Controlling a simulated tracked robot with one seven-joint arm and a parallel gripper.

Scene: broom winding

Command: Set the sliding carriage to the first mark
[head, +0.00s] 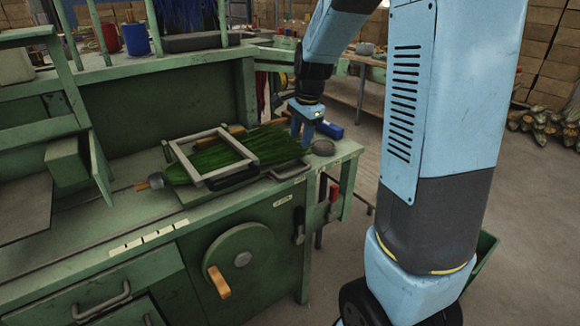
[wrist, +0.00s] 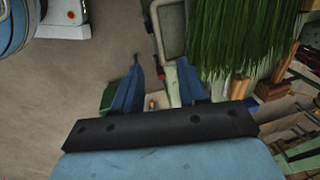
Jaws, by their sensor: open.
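A pale square frame (head: 236,176), which looks like the sliding carriage, sits over a bundle of green broom bristles (head: 275,146) on the bench top. The white marks (head: 150,240) run along the bench's front edge, left of the frame; I cannot read them. My gripper (head: 308,138) is at the right end of the bench, by the bristle tips and apart from the frame. In the wrist view my gripper (wrist: 160,88) has its two blue fingers spread with nothing held between them. The bristles (wrist: 240,40) hang beside the right finger.
The green bench (head: 75,255) has a round wheel with a wooden handle (head: 219,282) on its front. A red-handled lever (head: 333,193) stands at its right end. A round grey knob (head: 323,147) and a blue object (head: 330,130) are near my gripper. Shelves rise behind.

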